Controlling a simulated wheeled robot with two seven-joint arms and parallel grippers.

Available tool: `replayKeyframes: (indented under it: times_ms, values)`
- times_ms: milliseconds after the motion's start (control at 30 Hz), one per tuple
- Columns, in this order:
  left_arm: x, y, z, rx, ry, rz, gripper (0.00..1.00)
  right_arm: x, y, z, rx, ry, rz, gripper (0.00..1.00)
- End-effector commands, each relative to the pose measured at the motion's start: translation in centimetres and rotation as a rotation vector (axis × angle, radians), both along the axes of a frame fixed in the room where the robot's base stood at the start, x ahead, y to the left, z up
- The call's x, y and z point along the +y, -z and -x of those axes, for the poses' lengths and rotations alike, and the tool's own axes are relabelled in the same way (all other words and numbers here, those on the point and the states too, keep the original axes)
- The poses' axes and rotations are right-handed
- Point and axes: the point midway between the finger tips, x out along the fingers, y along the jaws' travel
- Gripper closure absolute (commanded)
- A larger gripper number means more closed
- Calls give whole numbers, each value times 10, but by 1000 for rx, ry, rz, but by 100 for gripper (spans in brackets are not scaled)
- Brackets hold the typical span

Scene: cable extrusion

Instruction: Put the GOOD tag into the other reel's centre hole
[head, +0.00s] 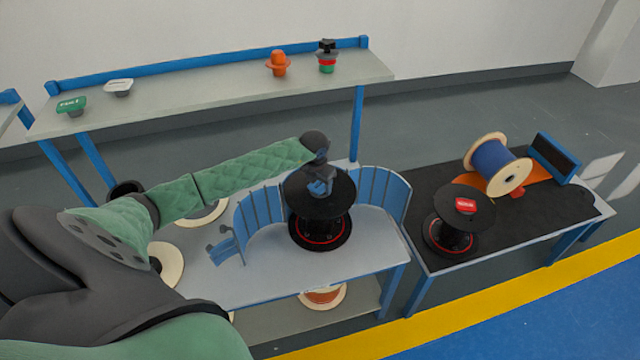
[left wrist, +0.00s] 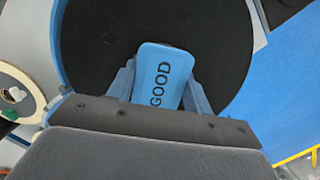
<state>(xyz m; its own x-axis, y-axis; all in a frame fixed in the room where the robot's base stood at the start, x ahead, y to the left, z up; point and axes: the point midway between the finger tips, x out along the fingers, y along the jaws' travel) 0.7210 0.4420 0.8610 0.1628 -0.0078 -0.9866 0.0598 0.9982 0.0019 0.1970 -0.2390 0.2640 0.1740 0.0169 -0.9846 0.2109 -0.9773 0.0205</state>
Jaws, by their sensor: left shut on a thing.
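My left gripper (head: 321,186) is shut on the blue GOOD tag (left wrist: 160,76), whose lettering faces the left wrist camera. In the head view, gripper and tag are over the middle of a black reel (head: 338,201) that stands upright inside a curved blue fence. The reel's top disc also shows in the left wrist view (left wrist: 97,38). The tag and gripper hide its centre hole, and I cannot tell whether the tag touches the reel. A second black reel (head: 480,204) stands on the right table with a red tag (head: 466,205) at its centre. My right gripper is not in view.
The blue slatted fence (head: 262,211) curves around the middle reel. A blue cable reel (head: 497,164) lies on its side on the right table.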

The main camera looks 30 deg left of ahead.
Motion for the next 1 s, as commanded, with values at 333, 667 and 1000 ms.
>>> replayKeyframes:
  times_ms: [333,667,1000]
  values:
    - [-4,19,8,25,2,2,72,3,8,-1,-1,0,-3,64]
    - [-4,18,8,25,2,2,72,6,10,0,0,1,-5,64]
    - [-5,19,8,25,2,3,72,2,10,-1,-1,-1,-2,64]
